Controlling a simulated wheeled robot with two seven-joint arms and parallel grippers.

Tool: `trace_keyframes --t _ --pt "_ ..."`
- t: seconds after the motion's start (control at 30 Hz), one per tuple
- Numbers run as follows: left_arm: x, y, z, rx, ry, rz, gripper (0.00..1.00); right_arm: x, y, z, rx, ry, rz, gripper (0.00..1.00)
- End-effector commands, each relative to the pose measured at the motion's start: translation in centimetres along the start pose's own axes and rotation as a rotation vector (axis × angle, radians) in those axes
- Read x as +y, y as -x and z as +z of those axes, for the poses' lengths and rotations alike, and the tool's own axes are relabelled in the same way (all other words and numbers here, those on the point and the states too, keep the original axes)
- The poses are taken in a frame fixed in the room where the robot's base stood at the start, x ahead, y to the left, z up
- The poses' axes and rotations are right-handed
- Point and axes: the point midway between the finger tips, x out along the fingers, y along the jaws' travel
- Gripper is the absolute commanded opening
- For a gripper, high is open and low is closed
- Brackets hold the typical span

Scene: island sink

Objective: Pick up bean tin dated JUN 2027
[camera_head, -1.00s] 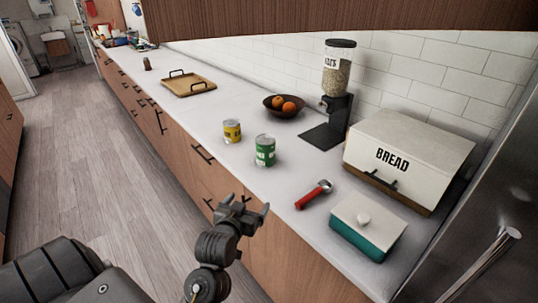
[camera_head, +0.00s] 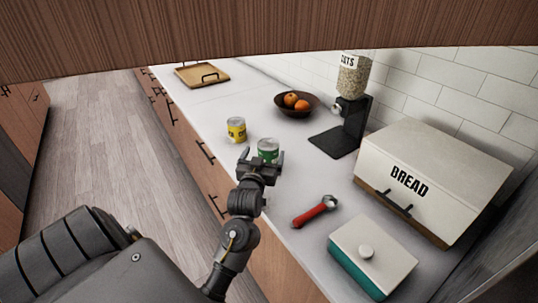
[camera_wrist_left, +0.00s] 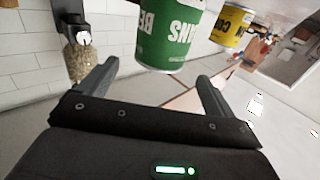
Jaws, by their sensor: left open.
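A green tin (camera_head: 268,146) stands upright on the white counter. In the left wrist view the green tin (camera_wrist_left: 170,36) shows white letters reading like "BEANS", just beyond the fingertips. A yellow tin (camera_head: 236,128) stands to its left in the head view; it also shows in the left wrist view (camera_wrist_left: 231,28), with letters starting like "CO". No date is readable on either tin. My left gripper (camera_head: 261,158) is open and empty, its fingers at the near side of the green tin; in the left wrist view the fingers (camera_wrist_left: 152,78) are spread apart. My right gripper is not in view.
A red-handled tool (camera_head: 315,212), a teal box with a white lid (camera_head: 372,252) and a bread box (camera_head: 430,180) are on the right. A cereal dispenser (camera_head: 345,105), a fruit bowl (camera_head: 297,104) and a tray (camera_head: 202,75) stand farther back. A wooden cabinet (camera_head: 270,30) overhangs.

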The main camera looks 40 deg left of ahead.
Motion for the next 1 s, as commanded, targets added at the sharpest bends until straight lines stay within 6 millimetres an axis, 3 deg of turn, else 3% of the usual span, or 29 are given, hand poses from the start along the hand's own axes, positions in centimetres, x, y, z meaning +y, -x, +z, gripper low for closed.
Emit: trace_keyframes --t 0.27,0.63,0.93,1.0 --pt "0.0 -1.3 0.0 -0.001 -0.001 0.000 0.91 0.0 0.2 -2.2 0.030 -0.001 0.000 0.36" --pt "0.1 -5.9 0.0 0.000 0.000 0.000 0.91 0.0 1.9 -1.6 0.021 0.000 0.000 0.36" --pt "0.1 -6.3 0.2 0.000 0.000 0.001 0.91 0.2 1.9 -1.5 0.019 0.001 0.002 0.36" --pt "0.1 -6.3 0.2 0.000 0.000 0.001 0.82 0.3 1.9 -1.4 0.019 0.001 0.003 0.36"
